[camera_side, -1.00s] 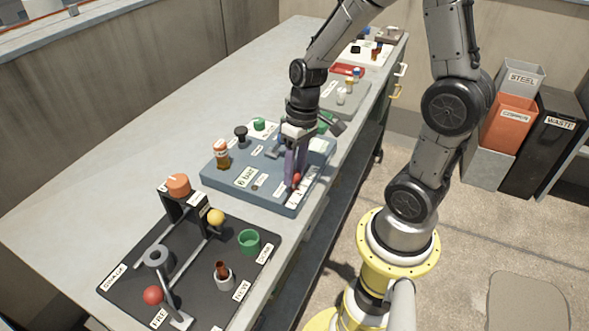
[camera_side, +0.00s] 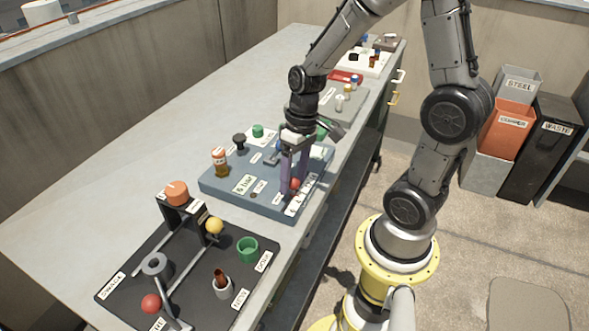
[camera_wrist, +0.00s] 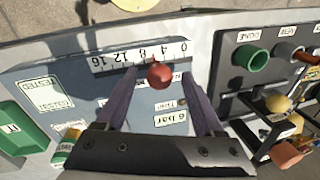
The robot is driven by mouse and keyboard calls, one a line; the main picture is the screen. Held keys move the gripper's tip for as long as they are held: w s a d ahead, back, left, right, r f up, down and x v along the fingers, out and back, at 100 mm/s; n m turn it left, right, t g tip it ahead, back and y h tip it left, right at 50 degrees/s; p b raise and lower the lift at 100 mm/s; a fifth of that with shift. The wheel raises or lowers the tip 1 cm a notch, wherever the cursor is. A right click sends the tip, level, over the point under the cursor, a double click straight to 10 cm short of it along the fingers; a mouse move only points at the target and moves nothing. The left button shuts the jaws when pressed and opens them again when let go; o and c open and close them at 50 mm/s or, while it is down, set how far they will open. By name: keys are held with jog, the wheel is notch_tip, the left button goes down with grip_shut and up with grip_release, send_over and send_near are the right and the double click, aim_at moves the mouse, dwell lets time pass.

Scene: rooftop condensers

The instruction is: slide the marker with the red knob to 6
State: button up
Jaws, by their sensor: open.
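The red knob (camera_wrist: 160,74) of the marker stands beside a white scale strip (camera_wrist: 138,56) on the blue-grey panel. The strip runs from 0 to 16 and appears upside down in the wrist view. The knob appears near the 4 to 8 stretch; its exact reading is unclear because the knob hides the marker's foot. My gripper (camera_wrist: 159,76) is open, with one finger on each side of the knob and visible gaps to both. In the side view, my gripper (camera_side: 294,188) points down at the panel's front edge, with the red knob (camera_side: 295,183) between its fingers.
A dark board (camera_side: 120,300) with a green cup (camera_side: 247,249) lies nearer the camera.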

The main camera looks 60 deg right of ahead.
notch_tip(320, 180, up, 14)
jog(key=d, duration=0.2)
jog(key=shift+s+d+f, duration=0.2)
jog(key=shift+s+d, duration=0.05)
jog(key=shift+d, duration=0.05)
jog(key=s+a+r+n+t+h, duration=0.1)
jog(key=s+a+n+t+h, duration=0.1)
jog(key=s+a+t, duration=0.3)
jog(key=s+a, duration=0.1)
jog(key=s, duration=0.2)
jog(key=shift+s+a+r, duration=0.25)
jog(key=shift+r, duration=0.15)
dwell(2.8)
